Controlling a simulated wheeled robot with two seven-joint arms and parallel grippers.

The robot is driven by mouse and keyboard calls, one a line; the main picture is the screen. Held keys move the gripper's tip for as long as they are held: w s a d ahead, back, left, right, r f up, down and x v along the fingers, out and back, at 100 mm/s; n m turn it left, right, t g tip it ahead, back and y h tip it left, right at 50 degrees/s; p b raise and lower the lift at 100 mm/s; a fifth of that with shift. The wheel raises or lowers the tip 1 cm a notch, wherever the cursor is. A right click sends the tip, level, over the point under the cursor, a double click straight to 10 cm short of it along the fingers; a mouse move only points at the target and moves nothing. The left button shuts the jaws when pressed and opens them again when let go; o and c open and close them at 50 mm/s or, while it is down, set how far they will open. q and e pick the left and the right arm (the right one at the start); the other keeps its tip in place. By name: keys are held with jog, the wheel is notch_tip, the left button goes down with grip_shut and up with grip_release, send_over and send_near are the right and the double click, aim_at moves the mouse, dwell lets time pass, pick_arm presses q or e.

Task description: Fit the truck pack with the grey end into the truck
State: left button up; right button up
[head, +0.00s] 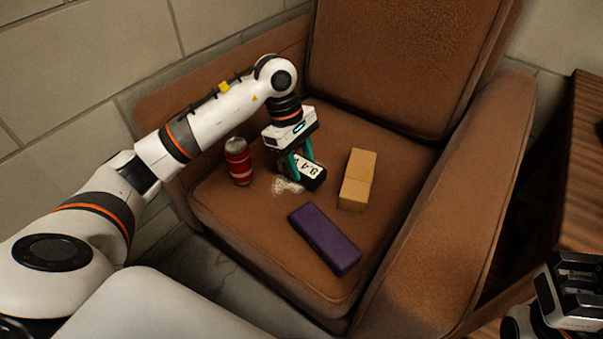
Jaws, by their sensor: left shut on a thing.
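A black pack with a white label marked 8.4 V (311,175) is on the brown chair seat or just above it; I cannot tell whether it touches. My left gripper (300,170), with teal fingers, points down and is shut on this pack. The fingers cover part of it, and no grey end can be made out. A purple block (325,238) lies on the seat nearer the front, and a tan block (357,180) lies to the right of the pack. No truck is in view. My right gripper (572,290) is partly in view at the lower right, fingertips unclear.
A red can (238,161) stands upright on the seat left of my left gripper. A whitish patch (287,185) marks the seat beside the pack. The chair's right armrest (465,215) and backrest (400,60) bound the seat. A wooden surface (578,180) is at the right.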

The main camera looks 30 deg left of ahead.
aim_at(298, 163)
pick_arm(q)
jog(key=shift+f+b, duration=0.4)
jog(key=shift+f, duration=0.95)
jog(key=shift+f, duration=0.1)
jog(key=shift+f, duration=0.3)
jog(key=o, duration=1.1)
jog(key=shift+r, duration=0.1)
